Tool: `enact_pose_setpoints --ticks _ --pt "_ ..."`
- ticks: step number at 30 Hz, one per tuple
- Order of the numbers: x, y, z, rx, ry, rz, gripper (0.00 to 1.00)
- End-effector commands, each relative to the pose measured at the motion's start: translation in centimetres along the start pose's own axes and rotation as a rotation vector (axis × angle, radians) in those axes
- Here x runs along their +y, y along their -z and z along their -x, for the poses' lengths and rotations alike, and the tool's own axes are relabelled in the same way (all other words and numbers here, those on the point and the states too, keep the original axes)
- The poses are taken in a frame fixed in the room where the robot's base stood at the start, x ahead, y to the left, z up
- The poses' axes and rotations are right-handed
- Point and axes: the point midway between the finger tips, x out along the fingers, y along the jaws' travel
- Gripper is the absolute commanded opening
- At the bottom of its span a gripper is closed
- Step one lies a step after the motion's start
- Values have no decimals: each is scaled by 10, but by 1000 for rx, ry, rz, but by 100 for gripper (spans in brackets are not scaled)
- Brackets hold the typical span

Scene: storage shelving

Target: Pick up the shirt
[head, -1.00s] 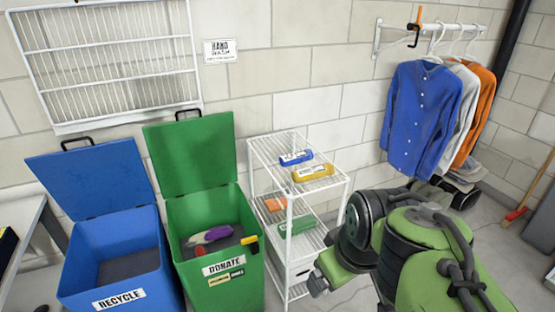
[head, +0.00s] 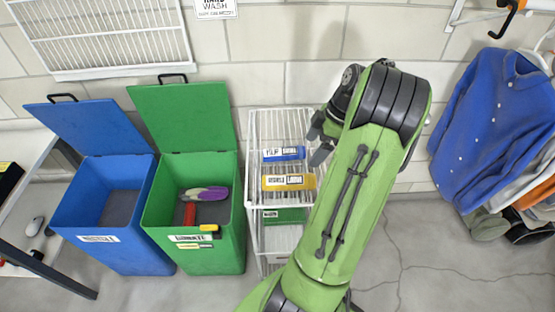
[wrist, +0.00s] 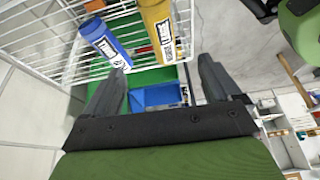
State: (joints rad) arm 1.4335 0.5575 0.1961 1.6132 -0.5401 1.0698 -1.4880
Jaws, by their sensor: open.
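A blue button-up shirt (head: 492,125) hangs from a wall rail at the right of the head view, its right part cut by the frame edge. Grey-white and orange garments (head: 545,192) hang close behind it, partly hidden. The wrist view shows no shirt. My gripper (head: 318,140) is at the upper right of the white wire shelf, well left of the shirt and apart from it. In the wrist view my gripper (wrist: 160,78) is open, with nothing held between its two dark fingers.
The white wire shelf (head: 252,150) holds a blue package (head: 284,154) and a yellow package (head: 289,182). An open green bin (head: 222,256) and an open blue bin (head: 125,255) stand to its left. Floor (head: 425,245) below the shirt is largely clear.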

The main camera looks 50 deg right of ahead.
Motion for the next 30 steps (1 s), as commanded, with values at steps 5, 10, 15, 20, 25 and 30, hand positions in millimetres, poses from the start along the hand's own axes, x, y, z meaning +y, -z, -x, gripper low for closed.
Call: enact_pose_setpoints --ticks 5,10,15,20,25,30 --pt "1 -7 -12 13 1 13 90" --pt "0 -7 -58 12 4 11 90" --pt "1 -7 -95 11 2 10 90" --pt "0 -6 -112 10 1 11 90" --pt "0 -6 -146 11 3 11 90" --pt "0 -6 -158 9 -1 10 90"
